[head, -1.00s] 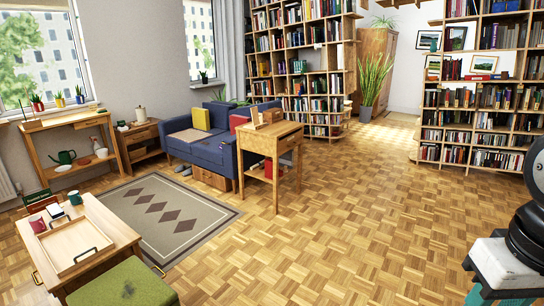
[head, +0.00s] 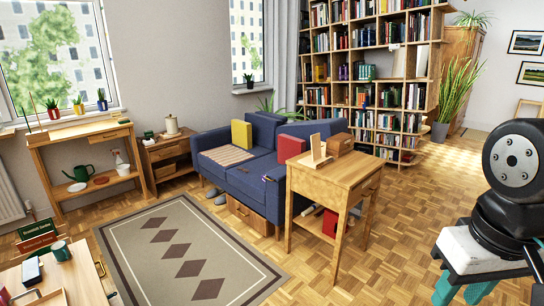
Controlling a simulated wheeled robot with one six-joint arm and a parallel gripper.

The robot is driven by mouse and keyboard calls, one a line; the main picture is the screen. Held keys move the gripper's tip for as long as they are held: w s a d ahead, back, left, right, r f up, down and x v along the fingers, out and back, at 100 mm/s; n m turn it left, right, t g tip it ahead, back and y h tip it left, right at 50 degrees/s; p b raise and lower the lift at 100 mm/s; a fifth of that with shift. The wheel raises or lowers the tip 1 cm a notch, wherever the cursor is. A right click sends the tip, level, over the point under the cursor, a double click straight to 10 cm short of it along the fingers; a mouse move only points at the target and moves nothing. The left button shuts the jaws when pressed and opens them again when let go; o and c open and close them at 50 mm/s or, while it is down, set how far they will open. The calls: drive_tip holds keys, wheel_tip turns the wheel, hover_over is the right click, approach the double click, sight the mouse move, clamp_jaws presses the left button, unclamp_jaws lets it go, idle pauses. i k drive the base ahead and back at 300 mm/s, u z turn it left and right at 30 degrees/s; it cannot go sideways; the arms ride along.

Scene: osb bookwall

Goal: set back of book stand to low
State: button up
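What looks like the book stand (head: 318,152) is a small light-wood piece with an upright back. It stands on top of a tall wooden side table (head: 337,176) near the right end of the blue sofa. It is too small to tell which setting its back is at. A brown wooden box (head: 340,144) sits right behind it on the same tabletop.
The blue sofa (head: 250,180) is behind and left of the side table. A patterned rug (head: 190,250) lies to the left. A low table (head: 82,277) with a cup is at bottom left. Parquet floor (head: 385,255) is free in front and right. A bookshelf (head: 372,75) stands behind.

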sight(314, 138)
drive_tip(key=z, duration=0.1)
drive_tip(key=i, duration=3.1)
